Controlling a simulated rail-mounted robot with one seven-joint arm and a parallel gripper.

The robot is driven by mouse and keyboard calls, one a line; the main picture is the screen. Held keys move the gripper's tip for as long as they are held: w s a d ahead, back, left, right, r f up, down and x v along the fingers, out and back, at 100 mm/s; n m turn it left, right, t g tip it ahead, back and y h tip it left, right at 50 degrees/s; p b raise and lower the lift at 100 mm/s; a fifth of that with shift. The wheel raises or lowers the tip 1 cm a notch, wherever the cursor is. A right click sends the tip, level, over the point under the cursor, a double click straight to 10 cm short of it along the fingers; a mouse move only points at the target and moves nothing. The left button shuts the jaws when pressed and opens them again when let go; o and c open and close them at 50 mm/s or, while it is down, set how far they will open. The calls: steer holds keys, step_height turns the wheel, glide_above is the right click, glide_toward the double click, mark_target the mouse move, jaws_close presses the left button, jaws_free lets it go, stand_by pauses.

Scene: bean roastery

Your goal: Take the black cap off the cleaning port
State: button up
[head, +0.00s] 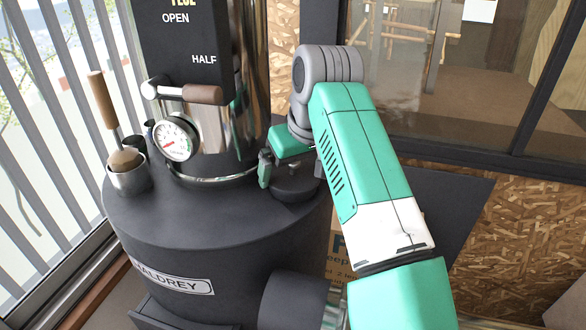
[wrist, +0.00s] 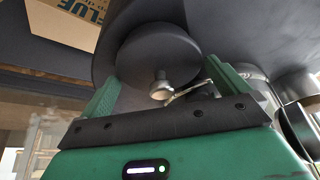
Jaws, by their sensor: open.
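The black cap (wrist: 158,52) is a dark round disc in the wrist view, with a small pale knob (wrist: 162,88) at its near edge. In the head view a dark round part (head: 294,186), seemingly the cap, sits on the right of the drum top, partly covered by my gripper (head: 291,172). In the wrist view my gripper (wrist: 162,74) is open, with one green finger on each side of the cap. I cannot tell whether the fingers touch it. The port under the cap is hidden.
A thin metal lever (wrist: 190,91) lies beside the knob. The dark drum (head: 215,228) carries a steel column with a gauge (head: 174,138) and a handled lever (head: 185,93). A metal cup (head: 129,176) and a wooden-handled tool (head: 102,98) stand at the left. A cardboard box (wrist: 75,20) is nearby.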

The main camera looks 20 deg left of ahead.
steer(key=shift+f, duration=0.1)
steer(key=c, duration=0.7)
